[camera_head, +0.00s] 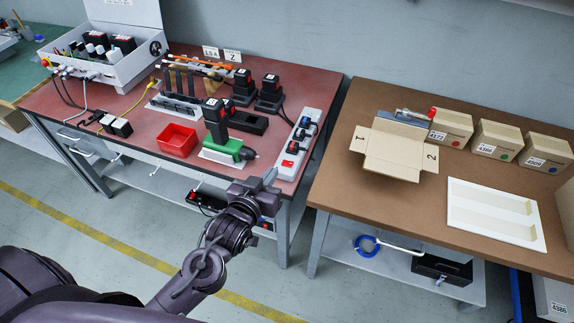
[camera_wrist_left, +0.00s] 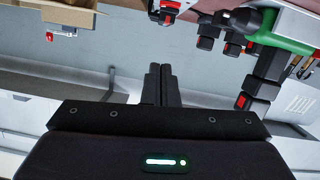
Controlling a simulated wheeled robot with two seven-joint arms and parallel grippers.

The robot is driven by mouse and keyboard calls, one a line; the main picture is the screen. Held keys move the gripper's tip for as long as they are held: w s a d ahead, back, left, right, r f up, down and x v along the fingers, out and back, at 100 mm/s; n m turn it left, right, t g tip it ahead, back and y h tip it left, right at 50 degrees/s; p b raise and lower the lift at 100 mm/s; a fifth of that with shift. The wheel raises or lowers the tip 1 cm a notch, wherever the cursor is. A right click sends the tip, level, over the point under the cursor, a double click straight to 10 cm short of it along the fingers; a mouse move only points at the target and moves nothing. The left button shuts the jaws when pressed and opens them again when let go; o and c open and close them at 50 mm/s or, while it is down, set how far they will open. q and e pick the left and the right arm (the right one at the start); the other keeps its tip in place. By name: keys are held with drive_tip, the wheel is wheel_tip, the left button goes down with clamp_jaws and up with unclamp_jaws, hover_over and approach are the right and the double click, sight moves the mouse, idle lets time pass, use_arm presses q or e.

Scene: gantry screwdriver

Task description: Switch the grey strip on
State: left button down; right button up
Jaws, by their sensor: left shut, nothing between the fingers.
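The light grey power strip (camera_head: 306,128) lies along the right edge of the red-topped bench, with several black plugs in it. Its red switch (camera_head: 287,163) is at the near end; I cannot tell its position. My left gripper (camera_head: 269,177) is just in front of the strip's near end, close to the bench's front edge, and appears apart from the switch. In the left wrist view its fingers (camera_wrist_left: 160,84) are together and empty. My right gripper is not in view.
A green and black drill (camera_head: 229,150) lies left of the strip, near a red bin (camera_head: 177,140). Chargers (camera_head: 243,87) stand behind. A dark strip (camera_head: 205,203) is under the bench. A gap separates the brown table (camera_head: 360,190) with an open carton (camera_head: 394,150).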

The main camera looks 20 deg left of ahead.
use_arm(q)
drive_tip(key=w, duration=0.1)
drive_tip(key=p, duration=0.1)
hover_over(287, 172)
drive_tip(key=shift+s+a+f, duration=0.1)
drive_tip(key=shift+a+f, duration=0.05)
drive_tip(key=shift+f, duration=0.4)
drive_tip(key=shift+a+f, duration=0.15)
drive_tip(key=shift+f, duration=0.35)
drive_tip(key=f, duration=0.2)
drive_tip(key=shift+w+d+f, duration=0.2)
drive_tip(key=shift+f, duration=0.15)
drive_tip(key=shift+d+f, duration=0.1)
drive_tip(key=shift+f, duration=0.7)
